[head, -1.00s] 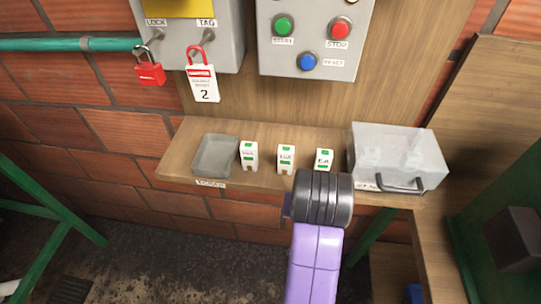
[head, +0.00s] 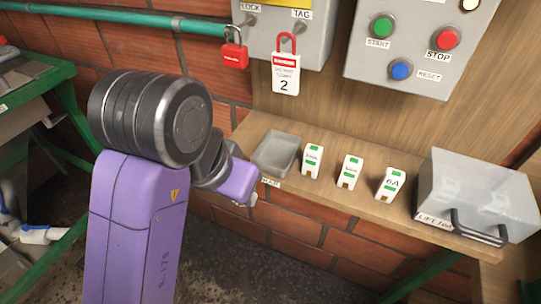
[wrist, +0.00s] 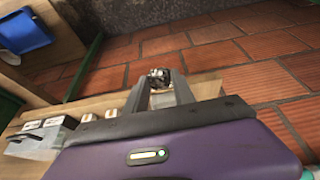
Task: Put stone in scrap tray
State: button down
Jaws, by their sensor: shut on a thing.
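My gripper (wrist: 158,90) is shut on a small dark, pale-flecked stone (wrist: 159,76), which shows between the fingertips in the wrist view. In the head view my purple gripper body (head: 238,182) is just left of and a little below a shallow grey tray (head: 277,153). Its fingers are mostly hidden there, and I cannot make out the stone. The tray sits at the left end of the wooden shelf. It looks empty, and a small label in front of it is partly hidden.
Several small white blocks with green marks, one of them (head: 351,171), stand right of the tray. A clear lidded box with a dark handle (head: 478,236) is at the shelf's right. A control panel (head: 420,45) and a red padlock (head: 234,55) are above. A blue bin (wrist: 22,30) shows in the wrist view.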

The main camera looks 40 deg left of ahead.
jog(key=b, duration=0.1)
send_over(273, 164)
jog(key=s, duration=0.1)
jog(key=shift+s+d, duration=0.1)
jog(key=shift+s, duration=0.1)
jog(key=shift+f, duration=1.75)
jog(key=shift+f, duration=0.2)
jog(key=c, duration=1.3)
grip_release()
jog(key=shift+r, duration=0.15)
